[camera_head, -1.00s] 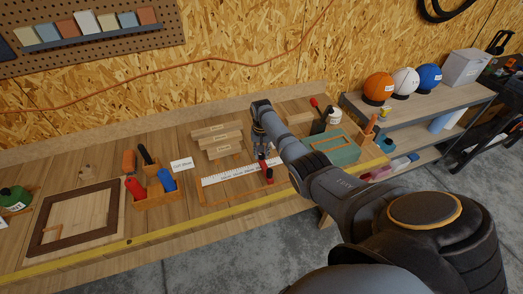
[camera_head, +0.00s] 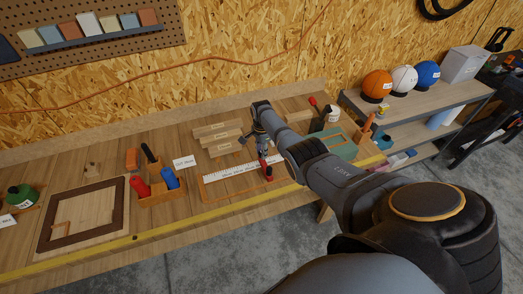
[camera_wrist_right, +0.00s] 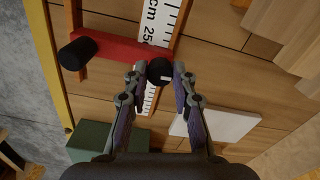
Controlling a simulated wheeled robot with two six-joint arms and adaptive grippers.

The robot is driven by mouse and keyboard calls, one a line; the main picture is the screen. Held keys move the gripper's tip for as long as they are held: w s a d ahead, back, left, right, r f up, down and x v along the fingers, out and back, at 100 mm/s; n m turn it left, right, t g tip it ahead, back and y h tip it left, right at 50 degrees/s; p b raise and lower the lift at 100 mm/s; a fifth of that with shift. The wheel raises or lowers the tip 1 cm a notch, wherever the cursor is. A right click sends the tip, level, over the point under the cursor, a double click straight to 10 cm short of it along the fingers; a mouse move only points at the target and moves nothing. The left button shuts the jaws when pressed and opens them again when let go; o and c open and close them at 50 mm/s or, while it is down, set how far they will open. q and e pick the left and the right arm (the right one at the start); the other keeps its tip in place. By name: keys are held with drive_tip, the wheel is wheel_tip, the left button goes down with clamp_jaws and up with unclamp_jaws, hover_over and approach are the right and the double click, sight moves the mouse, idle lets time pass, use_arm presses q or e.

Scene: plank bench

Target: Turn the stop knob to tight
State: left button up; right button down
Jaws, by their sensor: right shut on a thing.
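The stop is a red bar (camera_wrist_right: 118,47) lying across the white ruler strip (camera_wrist_right: 160,22) in the right wrist view. A round black knob (camera_wrist_right: 160,68) with a small light mark sits at one end of the bar. A second black grip (camera_wrist_right: 77,53) is at the other end. My right gripper (camera_wrist_right: 160,76) is shut on the round knob, with a finger on each side. In the head view the red stop (camera_head: 265,166) shows below my right gripper (camera_head: 262,152), which partly hides it. I cannot read any tight mark. My left gripper is not in view.
Wooden blocks (camera_head: 221,138) lie behind the ruler (camera_head: 225,183). A caddy (camera_head: 158,199) with coloured handles stands left, and a green box (camera_head: 340,149) right. A white card (camera_wrist_right: 215,125) lies near the gripper in the wrist view.

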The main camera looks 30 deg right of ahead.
drive_tip(key=m, duration=0.4)
drive_tip(key=shift+w+r+m+p, duration=0.1)
drive_tip(key=shift+m+p, duration=0.2)
drive_tip(key=m, duration=1.3)
drive_tip(key=shift+m, duration=0.4)
drive_tip(key=c, duration=1.1)
unclamp_jaws()
